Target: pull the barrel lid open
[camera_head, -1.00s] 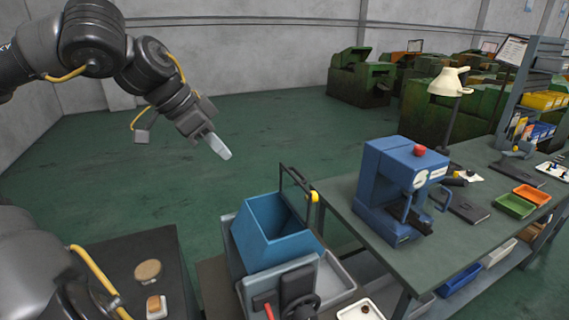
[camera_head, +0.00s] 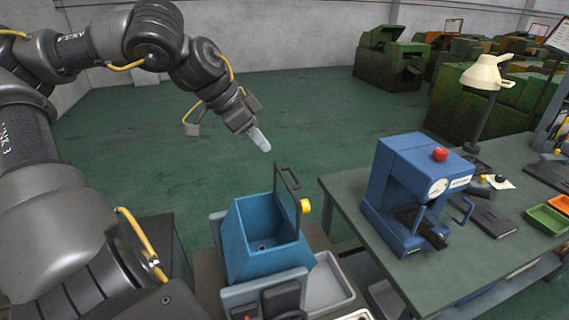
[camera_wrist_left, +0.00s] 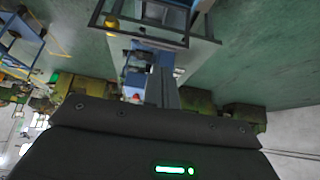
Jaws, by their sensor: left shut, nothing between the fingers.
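The blue barrel (camera_head: 262,245) stands at the lower middle of the head view, and I can see down into it. A dark rectangular lid frame (camera_head: 285,187) with a yellow knob (camera_head: 305,206) stands upright along its right side. In the wrist view, a dark frame (camera_wrist_left: 150,40) and the yellow knob (camera_wrist_left: 111,22) show near the top. My left gripper (camera_head: 262,143) is shut and empty, in the air above and behind the barrel. It is apart from the lid and the knob. My right gripper is out of view.
A workbench (camera_head: 340,195) to the right carries a blue press (camera_head: 412,190), a lamp (camera_head: 487,72) and small bins. A grey tray (camera_head: 328,285) sits beside the barrel. Green machines (camera_head: 388,60) stand at the back. The floor behind the barrel is clear.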

